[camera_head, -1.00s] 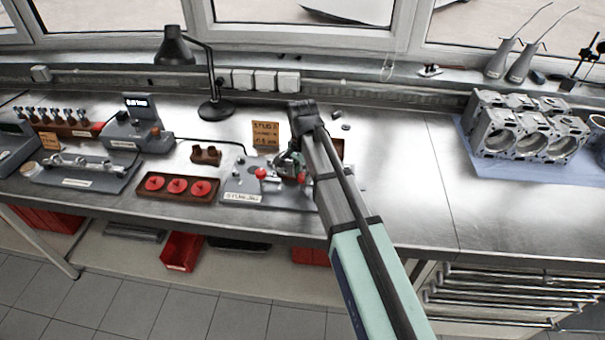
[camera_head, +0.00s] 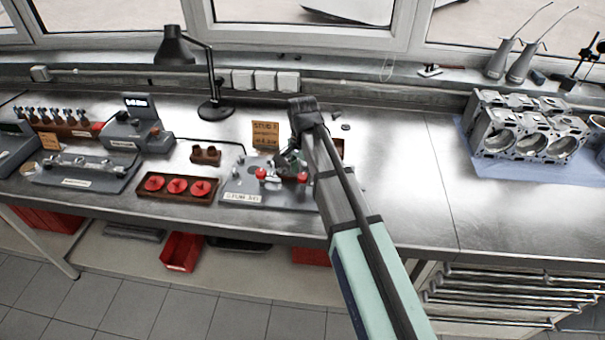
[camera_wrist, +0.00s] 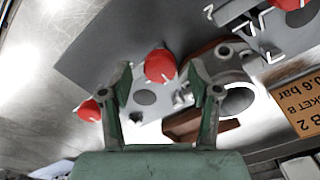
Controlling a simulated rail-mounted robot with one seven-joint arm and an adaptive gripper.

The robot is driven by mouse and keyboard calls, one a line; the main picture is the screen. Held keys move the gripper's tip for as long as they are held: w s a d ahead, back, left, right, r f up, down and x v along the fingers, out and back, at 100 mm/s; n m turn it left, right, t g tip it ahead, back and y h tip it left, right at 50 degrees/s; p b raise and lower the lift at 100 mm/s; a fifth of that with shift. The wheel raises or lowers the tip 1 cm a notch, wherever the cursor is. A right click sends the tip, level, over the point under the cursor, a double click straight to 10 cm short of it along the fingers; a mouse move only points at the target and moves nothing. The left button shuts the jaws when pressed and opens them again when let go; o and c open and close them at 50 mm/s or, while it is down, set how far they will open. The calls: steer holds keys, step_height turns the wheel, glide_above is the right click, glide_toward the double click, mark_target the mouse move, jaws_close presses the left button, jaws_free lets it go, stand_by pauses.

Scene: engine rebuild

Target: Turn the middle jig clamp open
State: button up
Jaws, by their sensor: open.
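The grey stud jig plate (camera_head: 238,186) lies on the bench in the head view, partly hidden by my arm. It carries red-knobbed clamps. In the wrist view, one red knob (camera_wrist: 160,66) appears between and just beyond my fingertips; it looks like the middle one. A second red knob (camera_wrist: 88,110) is at the left and a third (camera_wrist: 288,4) at the top right. My gripper (camera_wrist: 165,88) is open, its green fingers on either side of the middle knob in the picture. I cannot tell whether they touch it. The clamp's arm is hard to make out.
A metal ring-shaped part (camera_wrist: 236,98) sits close to the right finger. An orange note card (camera_head: 265,136) stands behind the jig. A tray of red caps (camera_head: 178,186) lies to the left, and engine blocks (camera_head: 525,135) stand at the right.

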mark_target(303, 176)
step_height(303, 176, up, 11)
stand_by(0.4)
